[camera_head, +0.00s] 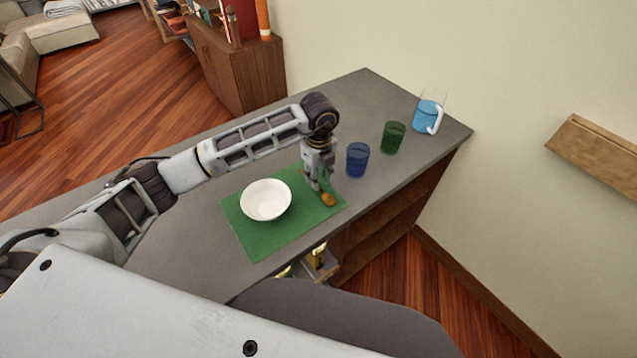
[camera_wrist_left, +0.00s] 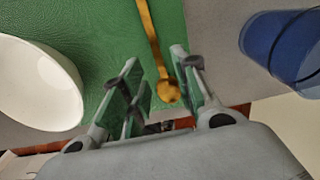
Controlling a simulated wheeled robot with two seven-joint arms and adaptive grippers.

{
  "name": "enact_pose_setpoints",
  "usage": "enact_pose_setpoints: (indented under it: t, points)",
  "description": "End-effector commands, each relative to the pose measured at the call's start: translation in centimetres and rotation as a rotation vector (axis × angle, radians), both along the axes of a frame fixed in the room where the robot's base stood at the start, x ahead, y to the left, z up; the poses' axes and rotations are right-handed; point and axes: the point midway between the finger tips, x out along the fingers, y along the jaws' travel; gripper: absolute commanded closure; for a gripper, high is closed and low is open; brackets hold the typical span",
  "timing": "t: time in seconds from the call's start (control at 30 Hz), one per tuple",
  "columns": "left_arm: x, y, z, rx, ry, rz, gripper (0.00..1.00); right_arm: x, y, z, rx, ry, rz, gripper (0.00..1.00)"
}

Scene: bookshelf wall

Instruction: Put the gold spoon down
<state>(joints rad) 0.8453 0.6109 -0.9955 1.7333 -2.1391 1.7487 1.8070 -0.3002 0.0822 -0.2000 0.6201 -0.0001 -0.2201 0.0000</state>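The gold spoon (camera_head: 328,199) lies on the right part of the green placemat (camera_head: 262,238), beside the white bowl (camera_head: 266,200). My left gripper (camera_head: 318,184) is low over the mat at the spoon. In the left wrist view its two fingers (camera_wrist_left: 158,88) are spread apart. The spoon (camera_wrist_left: 150,35) shows between them, nearer the right finger, with a visible gap to the left finger. It looks flat on the mat; I cannot tell whether a finger touches it. My right gripper is not in view.
A blue cup (camera_head: 358,160) stands just right of my left gripper. A green cup (camera_head: 393,138) and a pitcher of blue liquid (camera_head: 428,116) stand farther right. The grey counter (camera_head: 352,98) is clear behind the gripper. Small gold-coloured things show below its front edge.

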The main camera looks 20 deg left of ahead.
Motion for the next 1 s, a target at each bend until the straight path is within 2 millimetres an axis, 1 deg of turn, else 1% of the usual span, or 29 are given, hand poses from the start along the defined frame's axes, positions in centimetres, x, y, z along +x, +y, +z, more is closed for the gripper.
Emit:
enact_pose_setpoints:
  t: [0.03, 0.3, 0.5, 0.7, 1.0]
  points:
    - [0.1, 0.0, 0.7, 0.000, -0.005, -0.001, 0.70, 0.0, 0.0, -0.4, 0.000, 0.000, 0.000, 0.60]
    - [0.1, 0.0, 4.7, 0.001, -0.004, 0.000, 0.70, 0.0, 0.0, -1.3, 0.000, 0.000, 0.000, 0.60]
    - [0.1, 0.0, 7.1, 0.000, -0.004, 0.000, 0.70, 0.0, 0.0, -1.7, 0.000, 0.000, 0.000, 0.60]
    - [0.0, 0.0, 8.1, 0.000, -0.001, 0.000, 0.70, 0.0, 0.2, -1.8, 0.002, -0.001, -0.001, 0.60]
    - [0.0, 0.0, 8.3, 0.000, -0.001, 0.000, 0.70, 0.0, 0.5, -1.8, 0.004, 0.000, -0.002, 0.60]
